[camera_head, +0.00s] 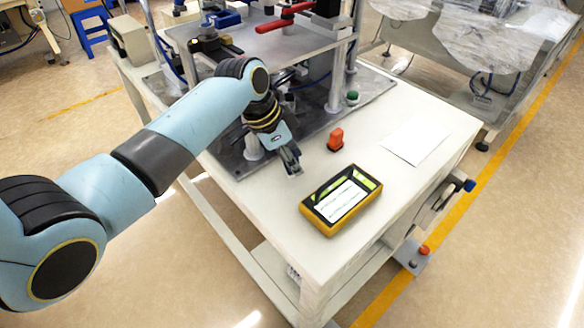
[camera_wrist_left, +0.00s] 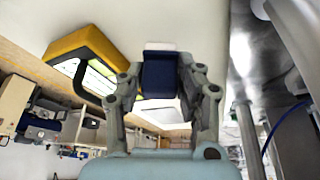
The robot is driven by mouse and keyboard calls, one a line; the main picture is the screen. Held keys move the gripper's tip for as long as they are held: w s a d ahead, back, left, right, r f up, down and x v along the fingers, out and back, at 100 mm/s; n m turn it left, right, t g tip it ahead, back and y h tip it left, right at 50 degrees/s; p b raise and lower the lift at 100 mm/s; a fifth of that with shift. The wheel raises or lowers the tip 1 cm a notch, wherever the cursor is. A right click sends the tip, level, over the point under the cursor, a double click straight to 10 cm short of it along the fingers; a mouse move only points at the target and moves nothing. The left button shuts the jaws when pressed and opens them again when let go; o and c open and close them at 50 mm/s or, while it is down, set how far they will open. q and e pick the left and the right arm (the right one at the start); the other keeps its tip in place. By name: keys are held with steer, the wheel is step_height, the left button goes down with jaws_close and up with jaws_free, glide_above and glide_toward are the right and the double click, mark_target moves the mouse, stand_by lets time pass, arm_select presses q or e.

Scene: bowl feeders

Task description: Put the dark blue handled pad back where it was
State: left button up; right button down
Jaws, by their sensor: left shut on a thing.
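My left gripper (camera_head: 291,160) points down just above the white table top, left of the yellow-framed device. In the left wrist view the gripper (camera_wrist_left: 161,80) is shut on the dark blue handled pad (camera_wrist_left: 160,76), which sits between the two fingers. The pad has a pale grey strip at its far end. In the head view the pad is mostly hidden by the fingers, and I cannot tell whether it touches the table. My right gripper is not in view.
The yellow-framed device (camera_head: 318,216) lies on the white table (camera_head: 262,213), right of the gripper. A metal fixture (camera_head: 338,85) stands behind the gripper. The table's front left is clear.

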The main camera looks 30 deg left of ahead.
arm_select(q)
step_height(320, 180, down, 3)
steer(key=shift+r, duration=0.2)
steer(key=shift+s+f, duration=0.1)
steer(key=shift+f, duration=0.1)
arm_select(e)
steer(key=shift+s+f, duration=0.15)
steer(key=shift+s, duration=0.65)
arm_select(q)
steer(key=o, duration=1.1)
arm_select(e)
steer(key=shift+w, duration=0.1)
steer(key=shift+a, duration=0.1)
arm_select(q)
steer(key=shift+r, duration=0.25)
steer(key=p+v, duration=0.1)
steer(key=v, duration=1)
steer(key=shift+r, duration=0.3)
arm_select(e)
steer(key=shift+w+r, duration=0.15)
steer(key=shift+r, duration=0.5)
arm_select(q)
steer(key=shift+s, duration=0.1)
